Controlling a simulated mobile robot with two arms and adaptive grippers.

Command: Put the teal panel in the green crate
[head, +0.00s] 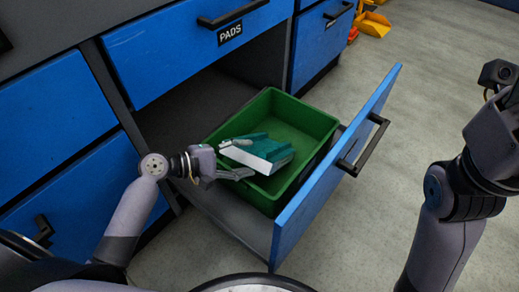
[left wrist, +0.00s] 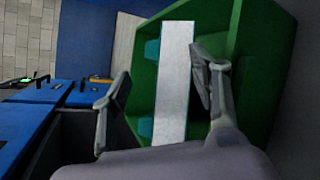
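The teal panel (head: 266,151) has a white long edge face and teal sides. It sits tilted within the opening of the green crate (head: 318,118); whether it rests on the crate floor I cannot tell. My left gripper (head: 238,160) is at the crate's left wall, beside the panel, with its fingers spread. In the left wrist view the panel's white face (left wrist: 174,85) stands upright, running between the fingers and partly behind the right one, with the green crate (left wrist: 262,60) behind. No grip on it shows. My right arm is at the right edge; its fingers are out of view.
The crate stands in an open lower drawer with a blue front (head: 330,165) and a black handle (head: 362,145). Orange-yellow items (head: 372,24) lie on the floor at the back. Floor right of the drawer is clear.

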